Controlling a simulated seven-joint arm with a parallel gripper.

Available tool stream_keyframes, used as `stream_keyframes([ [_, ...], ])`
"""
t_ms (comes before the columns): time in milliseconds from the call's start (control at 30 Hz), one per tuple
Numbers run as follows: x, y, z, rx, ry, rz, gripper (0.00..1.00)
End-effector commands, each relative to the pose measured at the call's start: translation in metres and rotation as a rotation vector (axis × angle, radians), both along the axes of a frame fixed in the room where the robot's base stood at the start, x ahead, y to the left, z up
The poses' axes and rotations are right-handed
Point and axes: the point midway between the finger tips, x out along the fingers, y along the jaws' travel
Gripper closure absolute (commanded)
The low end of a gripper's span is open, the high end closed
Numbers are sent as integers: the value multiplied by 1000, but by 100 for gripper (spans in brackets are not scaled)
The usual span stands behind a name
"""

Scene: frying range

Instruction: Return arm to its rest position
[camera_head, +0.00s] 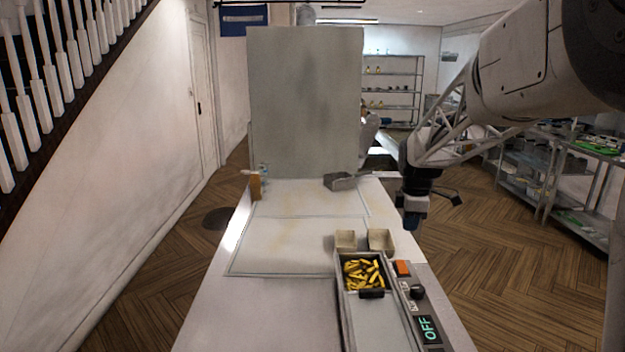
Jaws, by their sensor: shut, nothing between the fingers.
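My arm comes in from the upper right of the head view. My gripper (415,212) hangs at its end, pointing down, just past the right edge of the counter. It is shut and holds nothing. It is apart from the basket and the boxes. The fingertips are small and dark in this view.
The counter (215,305) holds a basket (345,289) of yellow fries, two small open boxes (346,240) (380,240), and a control panel (428,328) reading OFF. A scoop (341,182) and a brown block (255,186) lie further back. A shelf rack (545,200) stands at right.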

Motion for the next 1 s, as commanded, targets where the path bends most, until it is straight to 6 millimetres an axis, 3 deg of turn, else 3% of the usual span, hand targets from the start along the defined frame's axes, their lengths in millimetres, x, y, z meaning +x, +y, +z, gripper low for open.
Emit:
stream_keyframes([
  [500,-136,37,37,48,-50,-459,100],
  [1000,-269,63,36,119,-91,-913,100],
])
